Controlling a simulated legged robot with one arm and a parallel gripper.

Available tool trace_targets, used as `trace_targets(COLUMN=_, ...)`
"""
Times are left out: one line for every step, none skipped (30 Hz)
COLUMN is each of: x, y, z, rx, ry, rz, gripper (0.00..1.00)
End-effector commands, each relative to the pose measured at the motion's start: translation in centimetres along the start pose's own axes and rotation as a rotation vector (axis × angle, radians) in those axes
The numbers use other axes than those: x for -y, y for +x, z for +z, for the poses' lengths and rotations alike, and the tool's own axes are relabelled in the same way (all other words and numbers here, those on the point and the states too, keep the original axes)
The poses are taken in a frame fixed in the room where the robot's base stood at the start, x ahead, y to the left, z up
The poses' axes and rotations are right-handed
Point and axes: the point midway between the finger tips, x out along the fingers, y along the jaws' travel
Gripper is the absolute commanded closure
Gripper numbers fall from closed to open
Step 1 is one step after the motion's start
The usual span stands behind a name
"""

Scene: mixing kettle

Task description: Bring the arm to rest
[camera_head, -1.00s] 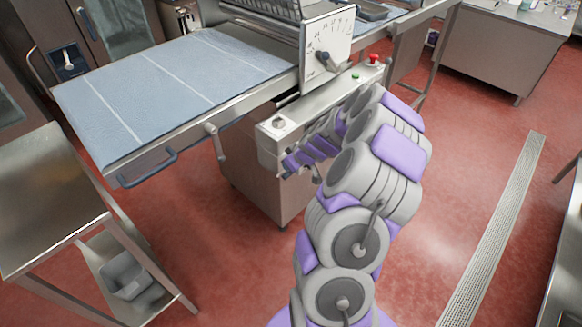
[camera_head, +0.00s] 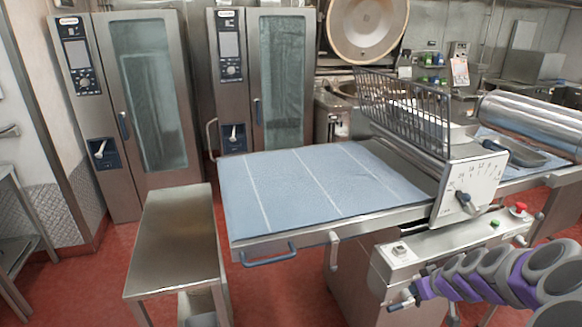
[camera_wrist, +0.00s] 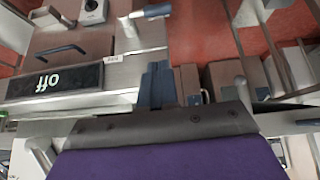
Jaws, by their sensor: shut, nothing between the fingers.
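My grey and purple arm shows at the lower right of the head view, reaching left in front of the dough sheeter (camera_head: 405,262). My gripper (camera_head: 398,304) is small there, at the arm's left end, close to the sheeter's front. In the wrist view, my gripper (camera_wrist: 158,86) has its two dark fingers together, with nothing held. I cannot tell whether the fingers touch anything.
The sheeter's blue belt table (camera_head: 310,185) sticks out left. A steel table (camera_head: 180,235) stands at the left front, with two ovens (camera_head: 150,100) (camera_head: 265,80) behind. A kettle with a raised round lid (camera_head: 367,28) is at the back. Red floor is clear around the steel table.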

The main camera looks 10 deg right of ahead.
Motion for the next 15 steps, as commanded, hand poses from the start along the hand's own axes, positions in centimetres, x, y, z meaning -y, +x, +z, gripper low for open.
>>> trace_targets(x=0.4, y=-0.1, z=-0.3, rx=0.001, ry=-0.004, rz=-0.005, gripper=1.00)
trace_targets(x=0.9, y=-0.2, z=-0.5, rx=0.002, ry=-0.007, rz=-0.012, gripper=1.00)
trace_targets(x=1.9, y=-0.5, z=-1.0, rx=0.006, ry=-0.012, rz=-0.025, gripper=1.00)
trace_targets(x=2.9, y=-0.8, z=-1.4, rx=0.011, ry=-0.017, rz=-0.039, gripper=1.00)
trace_targets(x=4.1, y=-1.1, z=-1.9, rx=0.019, ry=-0.021, rz=-0.057, gripper=1.00)
trace_targets(x=6.1, y=-1.6, z=-2.5, rx=0.032, ry=-0.029, rz=-0.083, gripper=1.00)
trace_targets(x=7.6, y=-2.2, z=-3.0, rx=0.043, ry=-0.037, rz=-0.101, gripper=1.00)
trace_targets(x=9.3, y=-2.8, z=-3.4, rx=0.057, ry=-0.043, rz=-0.121, gripper=1.00)
trace_targets(x=11.8, y=-3.5, z=-3.6, rx=0.084, ry=-0.049, rz=-0.153, gripper=1.00)
trace_targets(x=13.6, y=-4.2, z=-3.7, rx=0.104, ry=-0.055, rz=-0.171, gripper=1.00)
trace_targets(x=15.2, y=-5.0, z=-3.8, rx=0.124, ry=-0.059, rz=-0.186, gripper=1.00)
trace_targets(x=17.4, y=-5.9, z=-3.5, rx=0.156, ry=-0.064, rz=-0.209, gripper=1.00)
trace_targets(x=18.8, y=-6.6, z=-3.4, rx=0.178, ry=-0.067, rz=-0.219, gripper=1.00)
trace_targets(x=20.2, y=-7.4, z=-3.2, rx=0.201, ry=-0.070, rz=-0.228, gripper=1.00)
trace_targets(x=22.0, y=-8.4, z=-2.6, rx=0.238, ry=-0.070, rz=-0.243, gripper=1.00)
